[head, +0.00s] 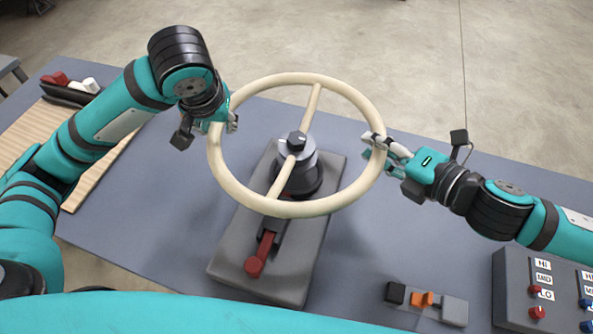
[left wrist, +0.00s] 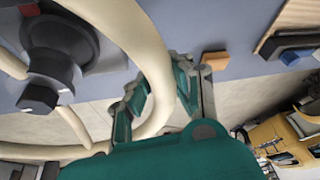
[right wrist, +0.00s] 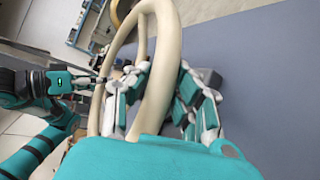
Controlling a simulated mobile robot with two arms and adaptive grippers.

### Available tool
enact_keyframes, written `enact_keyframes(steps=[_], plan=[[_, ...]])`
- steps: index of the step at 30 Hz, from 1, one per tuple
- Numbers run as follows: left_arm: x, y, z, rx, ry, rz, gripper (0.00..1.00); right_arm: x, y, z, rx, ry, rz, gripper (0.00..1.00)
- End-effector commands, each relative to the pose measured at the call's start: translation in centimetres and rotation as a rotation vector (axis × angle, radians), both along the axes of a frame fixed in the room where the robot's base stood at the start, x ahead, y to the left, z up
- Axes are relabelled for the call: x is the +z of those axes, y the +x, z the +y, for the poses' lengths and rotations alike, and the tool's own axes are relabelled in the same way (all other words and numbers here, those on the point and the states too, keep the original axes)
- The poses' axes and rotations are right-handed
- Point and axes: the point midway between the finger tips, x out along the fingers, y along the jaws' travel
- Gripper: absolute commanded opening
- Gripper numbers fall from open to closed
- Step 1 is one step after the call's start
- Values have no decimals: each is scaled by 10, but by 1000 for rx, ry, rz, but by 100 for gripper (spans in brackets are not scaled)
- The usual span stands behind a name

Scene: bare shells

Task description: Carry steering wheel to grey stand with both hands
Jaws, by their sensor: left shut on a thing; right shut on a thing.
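The cream steering wheel (head: 297,208) is over the grey stand (head: 232,262), its two spokes meeting at the stand's round post (head: 308,180) with a dark knob on top in the head view. I cannot tell whether the wheel's hub touches the post. My left gripper (head: 226,124) is shut on the left rim; the rim also passes between its fingers in the left wrist view (left wrist: 158,85). My right gripper (head: 377,146) is shut on the right rim, which also shows in the right wrist view (right wrist: 163,80). A red lever (head: 262,254) lies on the stand's front.
The stand is on a blue-grey table (head: 140,215). A control box (head: 512,272) with red and blue knobs is at the lower right. A small block with an orange switch (head: 422,299) is left of it. A wooden board (head: 22,140) and dark tray (head: 70,95) are at far left.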

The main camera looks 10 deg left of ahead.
Motion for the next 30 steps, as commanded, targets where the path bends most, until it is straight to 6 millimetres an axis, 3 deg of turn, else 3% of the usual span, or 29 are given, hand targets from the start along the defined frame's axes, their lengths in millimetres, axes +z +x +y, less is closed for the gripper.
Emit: enact_keyframes(steps=[29,30], plan=[[-51,0,-4,-13,-8,-2,0,-48,-3,5,17,8,-8,0],[-50,-1,-4,-14,-7,1,23,-47,-3,4,16,6,-4,26]])
